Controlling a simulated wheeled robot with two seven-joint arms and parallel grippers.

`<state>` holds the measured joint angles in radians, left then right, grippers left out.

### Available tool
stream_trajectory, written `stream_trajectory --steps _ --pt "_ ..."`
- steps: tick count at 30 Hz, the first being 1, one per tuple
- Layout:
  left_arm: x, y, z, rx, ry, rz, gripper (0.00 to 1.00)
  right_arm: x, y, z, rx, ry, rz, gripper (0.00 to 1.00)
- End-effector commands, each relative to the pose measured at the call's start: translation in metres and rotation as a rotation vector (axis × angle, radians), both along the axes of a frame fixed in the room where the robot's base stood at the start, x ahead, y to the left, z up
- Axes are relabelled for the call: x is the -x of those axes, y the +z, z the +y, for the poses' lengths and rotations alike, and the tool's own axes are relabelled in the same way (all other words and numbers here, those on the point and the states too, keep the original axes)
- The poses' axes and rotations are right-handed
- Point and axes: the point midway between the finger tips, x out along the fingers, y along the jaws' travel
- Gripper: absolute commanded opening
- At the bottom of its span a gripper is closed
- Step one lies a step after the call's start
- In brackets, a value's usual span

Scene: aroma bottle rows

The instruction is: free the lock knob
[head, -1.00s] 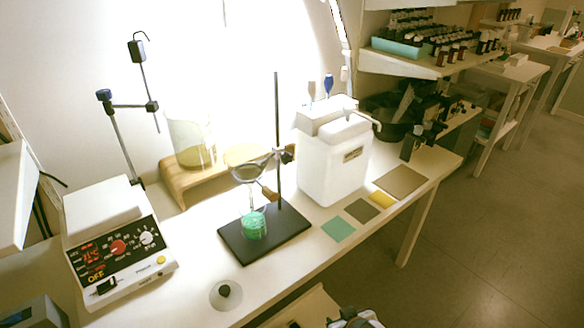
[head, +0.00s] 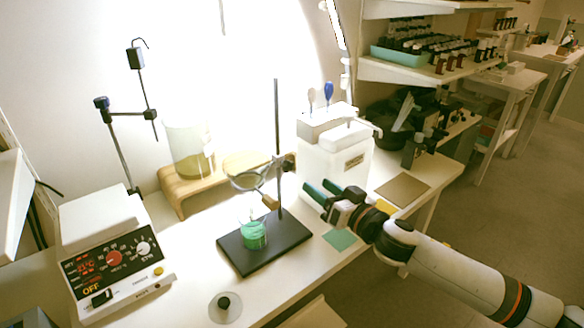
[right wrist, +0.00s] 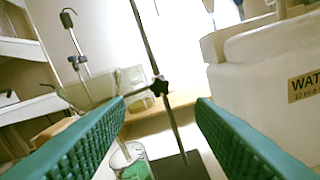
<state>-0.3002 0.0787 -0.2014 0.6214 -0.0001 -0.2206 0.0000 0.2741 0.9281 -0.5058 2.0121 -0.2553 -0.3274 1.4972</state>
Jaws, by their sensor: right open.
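A retort stand has a thin dark rod (head: 277,120) on a black base plate (head: 265,249). A dark clamp with a knob (head: 288,161) sits on the rod; in the right wrist view the black lobed knob (right wrist: 159,86) shows between my fingers, farther off. A ring with a glass funnel (head: 248,182) is held by the stand. A beaker of green liquid (head: 254,236) stands on the base. My right gripper (head: 318,189) is open and empty, right of the rod, lower than the knob in the picture, in front of the white tank. My left gripper is not in view.
The white water tank (head: 333,165) stands close behind my right gripper. A hotplate-like device (head: 118,265) is at the left. A wooden stand (head: 184,190) with a large beaker is behind. A small dark knob on a pale disc (head: 224,302) lies near the front edge.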

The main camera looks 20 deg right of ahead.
Motion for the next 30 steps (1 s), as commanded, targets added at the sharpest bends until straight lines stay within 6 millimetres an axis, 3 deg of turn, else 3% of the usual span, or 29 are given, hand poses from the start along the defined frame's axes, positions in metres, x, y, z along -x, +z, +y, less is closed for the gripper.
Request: stream_trajectory --steps 15,21,30 --pt "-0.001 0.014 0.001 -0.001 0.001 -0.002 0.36 -0.088 0.001 0.032 0.0 -0.003 0.0 0.49" --pt "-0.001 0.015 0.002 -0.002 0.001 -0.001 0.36 -0.1 0.0 0.037 0.001 -0.002 0.001 0.49" --pt "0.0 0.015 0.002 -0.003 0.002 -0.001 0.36 -0.101 0.0 0.037 0.001 -0.003 0.002 0.46"
